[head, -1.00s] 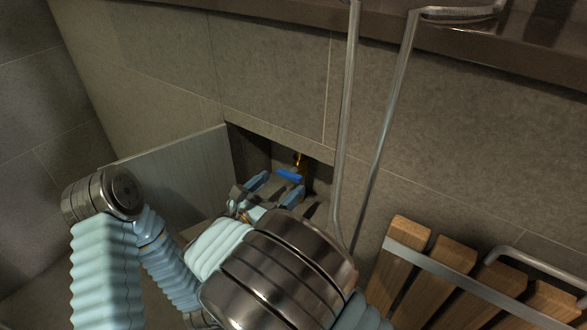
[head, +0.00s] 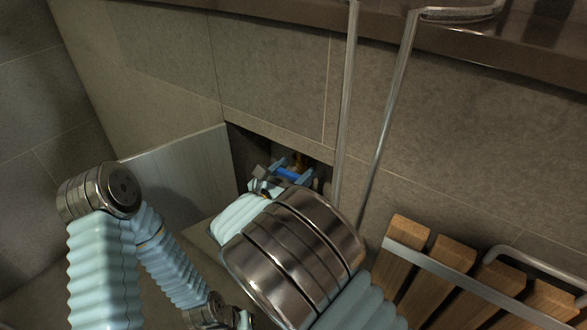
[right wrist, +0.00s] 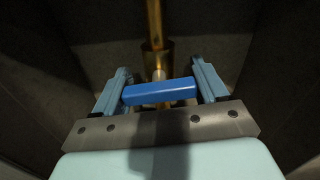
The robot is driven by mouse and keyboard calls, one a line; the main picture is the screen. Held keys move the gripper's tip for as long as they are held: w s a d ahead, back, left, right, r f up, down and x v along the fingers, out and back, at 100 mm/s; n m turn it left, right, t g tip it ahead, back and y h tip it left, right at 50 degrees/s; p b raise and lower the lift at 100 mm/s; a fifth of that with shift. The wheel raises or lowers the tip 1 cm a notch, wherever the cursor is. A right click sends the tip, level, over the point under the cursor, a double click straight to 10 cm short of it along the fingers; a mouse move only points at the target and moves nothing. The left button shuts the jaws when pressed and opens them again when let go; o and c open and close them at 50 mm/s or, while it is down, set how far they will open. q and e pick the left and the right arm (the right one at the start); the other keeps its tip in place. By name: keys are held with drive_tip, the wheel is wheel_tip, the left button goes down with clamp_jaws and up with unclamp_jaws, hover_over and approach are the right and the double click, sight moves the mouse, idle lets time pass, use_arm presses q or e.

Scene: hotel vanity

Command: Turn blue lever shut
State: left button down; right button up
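The blue lever (head: 287,174) sits on a brass valve in the dark wall recess; it also shows in the right wrist view (right wrist: 160,92), lying crosswise. My right gripper (head: 284,180) reaches into the recess. In the right wrist view its two light blue fingers (right wrist: 164,88) are apart, one at each end of the lever, with the lever between them. The left finger is very close to the lever's end; I cannot tell whether it touches. A small gap shows at the right end.
The brass pipe (right wrist: 154,25) rises behind the lever. The recess walls are close around my right gripper. A pale panel (head: 180,180) stands open left of the recess. Metal rods (head: 346,110) hang to its right, and a wooden slatted rack (head: 450,265) is at lower right.

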drive_tip(key=shift+c, duration=0.6)
drive_tip(key=shift+f, duration=0.1)
drive_tip(key=shift+m+b, duration=0.55)
drive_tip(key=shift+m, duration=0.05)
drive_tip(key=o, duration=1)
drive_tip(key=v, duration=1.4)
drive_tip(key=shift+w, duration=0.1)
